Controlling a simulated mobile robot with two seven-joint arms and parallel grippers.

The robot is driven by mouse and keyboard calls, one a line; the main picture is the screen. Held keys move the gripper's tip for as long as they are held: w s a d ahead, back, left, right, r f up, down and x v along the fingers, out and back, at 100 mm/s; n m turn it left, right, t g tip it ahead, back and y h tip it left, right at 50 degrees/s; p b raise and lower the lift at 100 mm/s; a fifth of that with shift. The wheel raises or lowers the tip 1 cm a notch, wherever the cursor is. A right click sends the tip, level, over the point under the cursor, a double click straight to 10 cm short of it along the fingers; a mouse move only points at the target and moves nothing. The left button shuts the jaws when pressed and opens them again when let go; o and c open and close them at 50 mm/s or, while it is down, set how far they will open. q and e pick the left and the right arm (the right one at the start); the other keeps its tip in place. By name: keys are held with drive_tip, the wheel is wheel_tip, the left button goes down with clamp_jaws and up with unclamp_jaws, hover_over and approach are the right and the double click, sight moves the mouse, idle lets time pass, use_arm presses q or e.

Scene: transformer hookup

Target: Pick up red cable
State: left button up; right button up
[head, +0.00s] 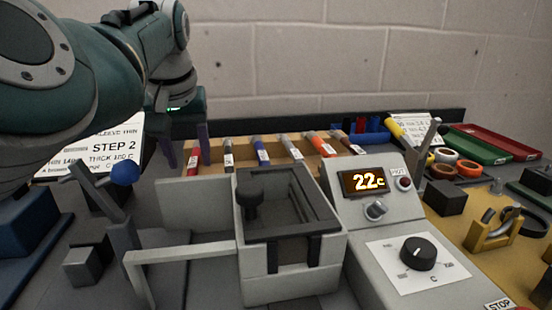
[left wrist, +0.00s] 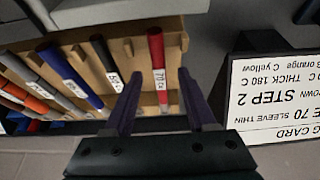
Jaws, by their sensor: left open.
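The red cable (head: 193,160) lies in the wooden rack at its left end, with a white label on it. In the left wrist view the red cable (left wrist: 156,48) runs between the two purple fingers of my left gripper (left wrist: 160,78), with a gap on both sides. In the head view my left gripper (head: 192,143) points down at the rack's left end, open and empty. Whether its fingertips are level with the cable is hard to tell. My right gripper is not in view.
The wooden rack (left wrist: 85,40) holds other labelled cables, blue, grey and orange, beside the red one. A STEP 2 card (head: 110,148) stands at left. A grey heater box (head: 295,285) and control panel (head: 375,235) stand in front of the rack.

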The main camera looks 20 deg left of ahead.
use_arm(q)
drive_tip(key=shift+x, duration=0.8)
drive_tip(key=shift+c, duration=0.2)
clamp_jaws()
idle(0.7)
